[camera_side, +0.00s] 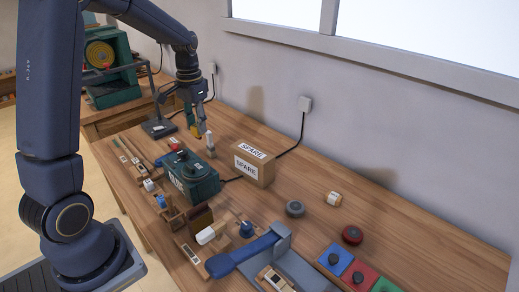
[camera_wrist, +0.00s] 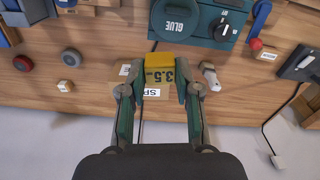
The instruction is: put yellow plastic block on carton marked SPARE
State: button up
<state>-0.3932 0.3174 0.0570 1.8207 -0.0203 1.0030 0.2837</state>
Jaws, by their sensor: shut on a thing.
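My gripper (camera_side: 193,122) is shut on the yellow plastic block (camera_side: 196,131) and holds it above the workbench, toward the back left of the side view. In the wrist view the block (camera_wrist: 159,74), marked 3.5, sits between both fingertips (camera_wrist: 160,88). The cardboard carton marked SPARE (camera_side: 268,175) stands on the bench against the wall side, to the right of my gripper in the side view. In the wrist view the carton (camera_wrist: 135,86) is partly hidden behind the block and fingers. Its top looks bare apart from a label.
A dark green GLUE machine (camera_side: 203,180) stands in front of the carton. A pale upright item (camera_side: 210,145) stands near my gripper. A black-based stand (camera_side: 158,128) is behind left. Grey (camera_side: 295,208) and red (camera_side: 352,235) round items lie to the right.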

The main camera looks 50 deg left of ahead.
jog(key=w+d+r+m, duration=0.2)
jog(key=w+d, duration=0.3)
jog(key=d, duration=0.1)
send_over(252, 151)
jog(key=f, duration=0.9)
jog(key=shift+s+f, duration=0.1)
jog(key=shift+s, duration=0.15)
jog(key=shift+w+a+f, duration=0.1)
jog(key=shift+w+f, duration=0.2)
jog(key=shift+f, duration=1.6)
jog(key=o, duration=0.9)
jog(key=shift+f, duration=0.15)
